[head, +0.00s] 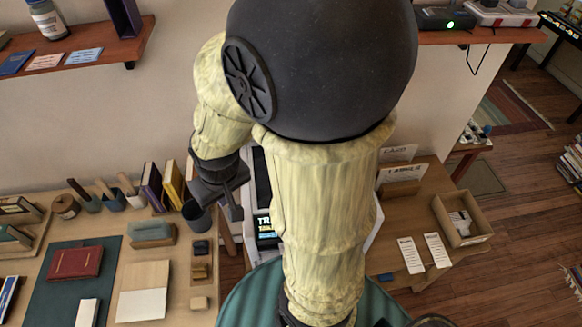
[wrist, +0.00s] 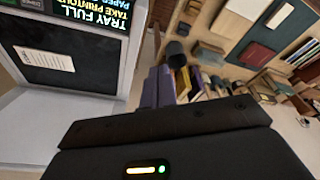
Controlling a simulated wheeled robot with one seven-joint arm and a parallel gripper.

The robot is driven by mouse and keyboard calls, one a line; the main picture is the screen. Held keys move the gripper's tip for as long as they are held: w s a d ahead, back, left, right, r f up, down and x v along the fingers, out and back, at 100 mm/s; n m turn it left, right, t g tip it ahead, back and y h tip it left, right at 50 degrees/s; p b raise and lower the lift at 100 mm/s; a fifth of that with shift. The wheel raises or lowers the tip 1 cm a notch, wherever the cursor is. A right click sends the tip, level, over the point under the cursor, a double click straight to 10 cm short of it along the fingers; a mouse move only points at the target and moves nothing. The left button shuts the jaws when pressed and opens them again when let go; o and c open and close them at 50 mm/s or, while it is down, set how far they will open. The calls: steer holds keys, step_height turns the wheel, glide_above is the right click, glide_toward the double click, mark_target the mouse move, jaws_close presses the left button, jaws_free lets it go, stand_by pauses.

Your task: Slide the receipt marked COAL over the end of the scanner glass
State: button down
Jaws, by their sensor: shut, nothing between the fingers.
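The scanner (head: 259,180) is a pale machine, mostly hidden behind my arm in the head view. In the wrist view its dark glass (wrist: 85,75) lies at the upper left, beside a screen reading "TRAY FULL TAKE PRINTOUT". A small white printed slip (wrist: 45,60) lies on the glass. Its print is too small to read, so I cannot tell if it is marked COAL. My gripper (head: 236,208) is shut and empty, left of the scanner. Its fingers (wrist: 158,88) are apart from the slip, to its right in the wrist view.
Two white slips (head: 411,255) (head: 437,250) lie on the right table near an open wooden box (head: 462,220). The left table holds a dark cup (head: 196,216), upright books (head: 172,185), a red book (head: 75,262) on a green mat and small blocks. A gap separates the left table from the scanner.

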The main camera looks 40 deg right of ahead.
steer(key=shift+s, duration=0.2)
steer(key=w+d+f+n+y, duration=0.1)
steer(key=d+n, duration=0.5)
steer(key=d, duration=0.6)
steer(key=w+d+f+n+y, duration=0.2)
steer(key=w+d+f+n, duration=0.2)
steer(key=d, duration=0.8)
step_height(320, 180, down, 2)
steer(key=shift+d+n+g+b, duration=0.15)
steer(key=shift+n+g+b, duration=0.2)
steer(key=shift+n, duration=0.55)
